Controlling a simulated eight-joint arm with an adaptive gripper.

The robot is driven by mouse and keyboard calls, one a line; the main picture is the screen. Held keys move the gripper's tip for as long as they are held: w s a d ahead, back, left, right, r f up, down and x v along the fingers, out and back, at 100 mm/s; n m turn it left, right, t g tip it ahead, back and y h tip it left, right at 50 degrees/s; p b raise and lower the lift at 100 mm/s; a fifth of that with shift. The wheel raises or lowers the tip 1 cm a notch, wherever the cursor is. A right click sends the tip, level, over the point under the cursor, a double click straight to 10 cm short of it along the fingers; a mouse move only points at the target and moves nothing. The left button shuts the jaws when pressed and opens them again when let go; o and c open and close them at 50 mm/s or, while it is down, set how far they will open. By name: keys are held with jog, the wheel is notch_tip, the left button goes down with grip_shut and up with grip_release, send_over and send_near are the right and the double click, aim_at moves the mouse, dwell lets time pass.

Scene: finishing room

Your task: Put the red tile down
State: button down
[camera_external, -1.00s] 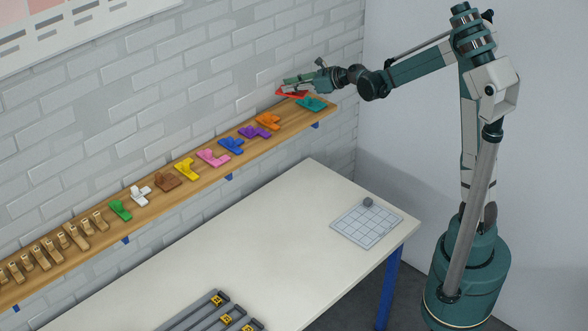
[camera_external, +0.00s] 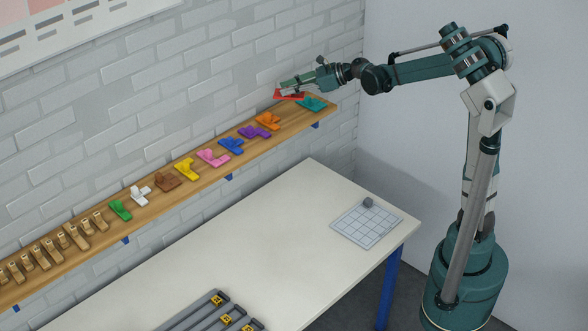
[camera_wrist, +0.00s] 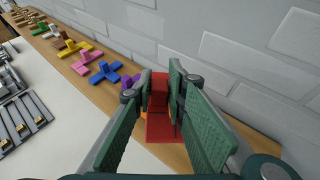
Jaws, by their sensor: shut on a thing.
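The red tile (camera_external: 289,97) is at the far right end of the wooden shelf (camera_external: 215,178), between the orange and teal tiles and the brick wall. My gripper (camera_external: 287,87) is shut on it from above. In the wrist view the red tile (camera_wrist: 163,127) shows between the fingers of my gripper (camera_wrist: 163,88), with its raised part between the pads and its flat part below. I cannot tell whether the tile touches the shelf or hangs just above it.
The teal tile (camera_external: 312,104) and orange tile (camera_external: 268,121) are close by. Several other coloured tiles and wooden pieces line the shelf. The brick wall is right behind. Below, the white table (camera_external: 230,230) holds a gridded board (camera_external: 366,223) and grey rails (camera_external: 215,312).

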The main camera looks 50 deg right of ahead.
jog(key=s+a+n+g+y+b, duration=0.25)
jog(key=s+a+n+b, duration=0.2)
jog(key=s, duration=0.45)
jog(key=s+a+r+n+g+y+b, duration=0.1)
jog(key=s+a+n+g+b, duration=0.3)
jog(key=s, duration=0.4)
jog(key=s+a+n+g+y+b, duration=0.2)
jog(key=s+a+g+b, duration=0.3)
jog(key=s, duration=0.4)
notch_tip(320, 180, down, 40)
jog(key=t+p, duration=0.1)
jog(key=shift+w+a+p, duration=0.15)
jog(key=shift+a+p, duration=0.05)
jog(key=shift+p, duration=0.1)
jog(key=shift+f, duration=0.15)
jog(key=shift+f+b, duration=0.75)
jog(key=shift+f, duration=2.1)
jog(key=shift+f+b, duration=0.5)
jog(key=shift+f, duration=1.6)
